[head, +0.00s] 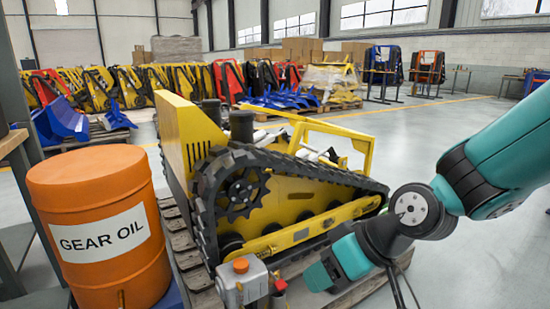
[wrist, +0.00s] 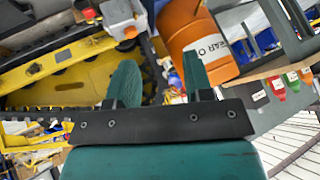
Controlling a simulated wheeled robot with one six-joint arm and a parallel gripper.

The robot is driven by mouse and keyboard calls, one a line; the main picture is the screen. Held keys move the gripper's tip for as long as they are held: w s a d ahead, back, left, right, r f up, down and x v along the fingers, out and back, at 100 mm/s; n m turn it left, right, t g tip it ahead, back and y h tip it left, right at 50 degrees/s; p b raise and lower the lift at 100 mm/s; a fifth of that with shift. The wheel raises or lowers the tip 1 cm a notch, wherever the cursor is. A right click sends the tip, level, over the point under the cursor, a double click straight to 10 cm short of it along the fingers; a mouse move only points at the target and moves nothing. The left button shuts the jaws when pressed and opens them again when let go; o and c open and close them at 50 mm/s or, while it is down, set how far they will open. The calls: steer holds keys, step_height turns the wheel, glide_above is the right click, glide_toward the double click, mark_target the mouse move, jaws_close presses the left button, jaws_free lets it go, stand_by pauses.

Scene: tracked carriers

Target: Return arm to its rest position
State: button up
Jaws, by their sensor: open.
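My teal arm (head: 410,211) comes in from the right in the head view and bends down at a dark joint in front of the yellow tracked carrier (head: 290,200). Its teal end is low, near the front of the track. In the wrist view my gripper (wrist: 158,72) has its two teal fingers spread apart, with nothing visible between them. Beyond the fingers, the carrier's yellow side and dark track (wrist: 75,80) fill the left of that view. Contact between the fingers and anything else is not visible.
A grey box with an orange cap (head: 241,284) stands low in front of the carrier, left of my arm's end. An orange gear oil drum (head: 100,225) stands at left. Wooden pallets lie beneath the carrier. Open floor (head: 450,135) lies behind, before rows of machines.

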steer(key=s+d+r+g+h+p, duration=0.1)
steer(key=s+d+r+h, duration=0.2)
steer(key=s, duration=0.4)
steer(key=s+d+r+g+p, duration=0.1)
steer(key=s+d+r+g, duration=0.1)
steer(key=s+d+r, duration=0.35)
step_height(320, 180, up, 34)
steer(key=s+a+p, duration=0.2)
steer(key=p, duration=3.2)
steer(key=shift+r+m, duration=0.2)
steer(key=shift+m, duration=0.2)
